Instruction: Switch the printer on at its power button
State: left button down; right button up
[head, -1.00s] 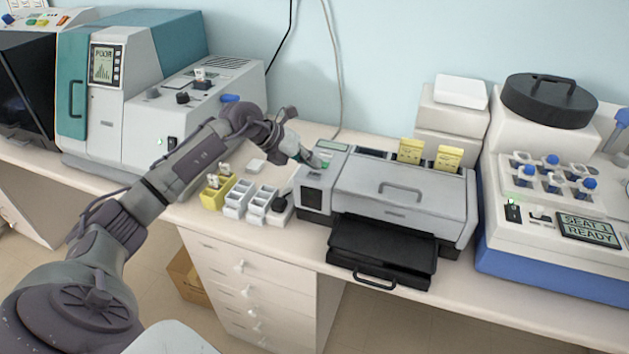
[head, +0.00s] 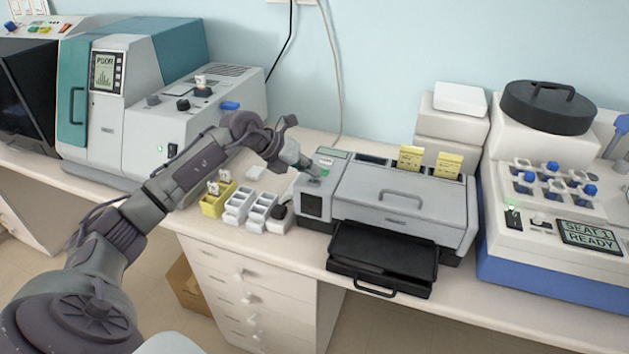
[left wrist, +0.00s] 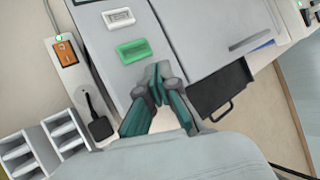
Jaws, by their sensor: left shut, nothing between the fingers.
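The printer (head: 405,208) is the grey machine at the middle of the bench, with a small control panel at its left end. My left gripper (head: 312,170) hangs over this panel, its fingers shut and empty. In the left wrist view the fingertips (left wrist: 157,75) are just beside a green rectangular button (left wrist: 133,51) on the panel, not over it. A white rectangular piece (left wrist: 119,17) sits farther along the panel. I cannot tell whether the fingertips touch the surface. The green button also shows by the fingers in the head view (head: 326,161). My right gripper is not in view.
A power strip (left wrist: 73,75) with a lit orange switch and a black plug lies left of the printer. White racks (head: 239,206) and a yellow rack (head: 214,203) stand beside it. A black tray (head: 382,258) juts from the printer's front. A blue-based machine (head: 550,270) stands right.

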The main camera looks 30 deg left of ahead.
aim_at(313, 181)
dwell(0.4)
pick_arm(q)
jog(key=shift+f+b, duration=0.35)
jog(key=shift+f, duration=0.2)
dwell(0.3)
jog(key=shift+r+p, duration=0.3)
jog(key=shift+r, duration=0.25)
jog(key=shift+r+p, duration=2.1)
jog(key=shift+r, duration=0.95)
jog(key=shift+d, duration=0.1)
